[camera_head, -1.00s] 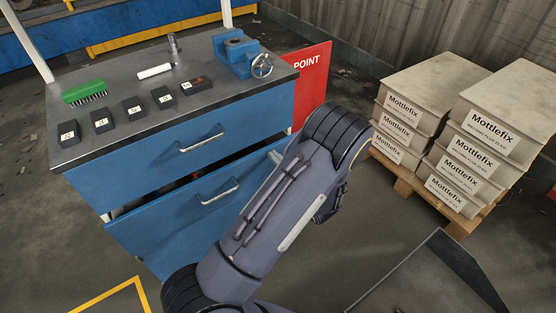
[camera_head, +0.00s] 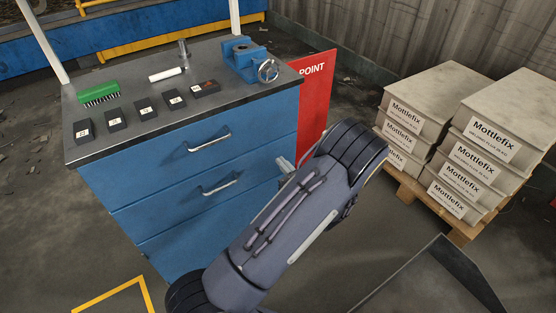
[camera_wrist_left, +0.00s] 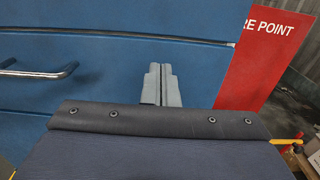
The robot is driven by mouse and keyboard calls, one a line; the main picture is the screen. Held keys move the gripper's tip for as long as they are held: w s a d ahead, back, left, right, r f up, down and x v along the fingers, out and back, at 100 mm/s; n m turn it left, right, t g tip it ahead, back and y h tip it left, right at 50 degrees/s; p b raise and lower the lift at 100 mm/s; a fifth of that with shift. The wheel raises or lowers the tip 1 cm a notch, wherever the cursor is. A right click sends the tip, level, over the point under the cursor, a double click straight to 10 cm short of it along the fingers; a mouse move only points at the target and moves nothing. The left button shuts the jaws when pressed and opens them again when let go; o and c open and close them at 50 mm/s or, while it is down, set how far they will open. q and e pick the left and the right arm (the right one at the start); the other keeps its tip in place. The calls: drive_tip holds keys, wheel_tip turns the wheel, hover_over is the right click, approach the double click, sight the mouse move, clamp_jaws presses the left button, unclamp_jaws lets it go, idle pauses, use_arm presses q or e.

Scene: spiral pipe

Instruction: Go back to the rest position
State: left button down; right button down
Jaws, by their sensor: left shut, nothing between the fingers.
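My left arm reaches up from the bottom of the head view. My left gripper (camera_head: 284,165) shows beyond the wrist, beside the right part of the blue drawer cabinet (camera_head: 165,215). In the left wrist view its two grey fingers (camera_wrist_left: 162,86) are together with nothing between them, in front of the blue drawer fronts (camera_wrist_left: 100,85). I cannot tell whether the fingertips touch the cabinet. The upper drawer handle (camera_head: 209,143) and the lower drawer handle (camera_head: 219,188) show, and the drawers look closed. My right gripper is not in view.
The worktop (camera_head: 135,141) holds a blue vise (camera_head: 242,62), a green brush (camera_head: 98,91), a white cylinder (camera_head: 165,74) and several dark labelled blocks. A red sign panel (camera_head: 315,90) stands right of the cabinet. Stacked Mottlefix boxes (camera_head: 490,140) sit on a pallet (camera_head: 405,188) at right.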

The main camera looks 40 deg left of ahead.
use_arm(q)
drive_tip(key=v, duration=0.8)
drive_tip(key=shift+d+f+p, duration=0.15)
drive_tip(key=shift+d+p, duration=0.15)
drive_tip(key=shift+p, duration=0.05)
